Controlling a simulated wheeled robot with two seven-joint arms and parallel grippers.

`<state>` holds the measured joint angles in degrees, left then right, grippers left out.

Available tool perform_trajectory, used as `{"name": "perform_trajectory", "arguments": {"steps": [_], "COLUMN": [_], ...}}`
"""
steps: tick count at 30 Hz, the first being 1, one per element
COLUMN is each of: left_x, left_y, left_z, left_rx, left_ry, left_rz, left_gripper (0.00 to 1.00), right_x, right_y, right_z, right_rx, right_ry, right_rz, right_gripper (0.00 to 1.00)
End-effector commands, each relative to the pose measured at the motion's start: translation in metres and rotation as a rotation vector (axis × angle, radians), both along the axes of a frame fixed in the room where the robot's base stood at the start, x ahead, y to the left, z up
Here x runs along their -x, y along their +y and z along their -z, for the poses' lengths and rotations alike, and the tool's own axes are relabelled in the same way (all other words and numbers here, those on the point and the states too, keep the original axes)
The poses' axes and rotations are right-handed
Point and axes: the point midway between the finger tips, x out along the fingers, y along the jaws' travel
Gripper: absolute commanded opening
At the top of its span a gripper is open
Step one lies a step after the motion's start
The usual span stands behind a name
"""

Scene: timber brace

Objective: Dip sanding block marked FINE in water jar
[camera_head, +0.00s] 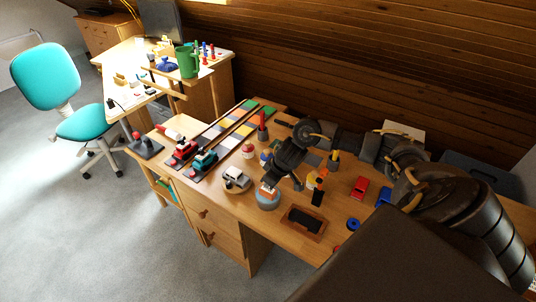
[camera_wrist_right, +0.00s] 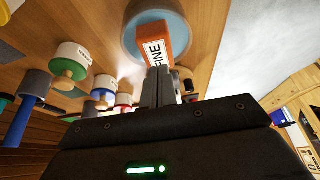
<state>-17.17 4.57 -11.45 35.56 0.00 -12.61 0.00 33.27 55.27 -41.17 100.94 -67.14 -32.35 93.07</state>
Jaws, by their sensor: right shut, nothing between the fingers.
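The sanding block marked FINE (camera_wrist_right: 155,42) is orange with a white label. In the right wrist view it is just beyond my fingertips, in front of the round blue opening of the water jar (camera_wrist_right: 178,22). In the head view the jar (camera_head: 268,203) stands near the desk's front edge, with the orange block (camera_head: 268,189) at its top. My right gripper (camera_wrist_right: 162,84) is shut and empty, its fingertips close to the block's near end. I cannot tell whether they touch it. How deep the block sits in the jar is unclear. My left gripper is not in view.
A white round object (camera_head: 236,179) stands left of the jar. A dark block on a wooden tray (camera_head: 304,221) lies to its right. An orange-topped dark bottle (camera_head: 318,193) and a red block (camera_head: 359,187) are further right.

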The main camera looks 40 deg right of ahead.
Motion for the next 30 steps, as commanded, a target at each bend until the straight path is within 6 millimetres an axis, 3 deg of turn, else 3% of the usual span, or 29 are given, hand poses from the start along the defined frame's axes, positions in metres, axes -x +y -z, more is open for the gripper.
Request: {"name": "perform_trajectory", "arguments": {"steps": [30], "left_x": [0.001], "left_y": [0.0], "left_z": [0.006], "left_rx": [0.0], "left_ry": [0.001], "left_rz": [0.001], "left_gripper": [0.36], "right_x": [0.0], "right_y": [0.0], "right_z": [0.012], "right_rx": [0.0], "right_ry": [0.0], "right_rz": [0.0], "right_gripper": [0.0]}}
